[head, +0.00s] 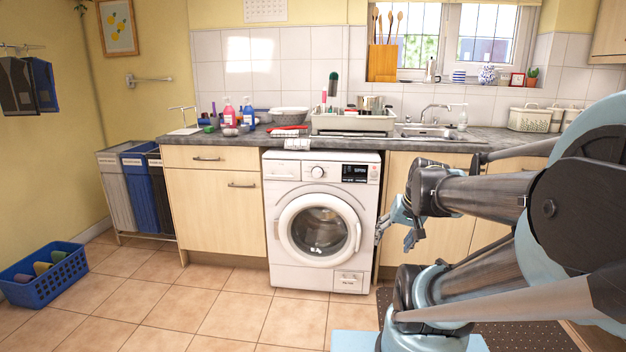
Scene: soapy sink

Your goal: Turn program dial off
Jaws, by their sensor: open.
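The program dial (317,172) is a small round knob at the top middle of the white washing machine (284,266), left of its dark display (354,173). Its pointer is too small to read. The machine's round door (319,232) looks shut. My gripper (393,240) is open and empty, in front of the cupboard doors just right of the machine. It is lower than the dial and to its right, apart from it. My arm reaches in from the right and hides part of the cupboards and counter.
The counter (228,138) above holds bottles (229,110), bowls, a dish rack (353,122) and the sink (425,131). A cloth (297,144) hangs over its edge above the machine. A blue basket (45,277) sits at the left. The tiled floor (232,318) before the machine is clear.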

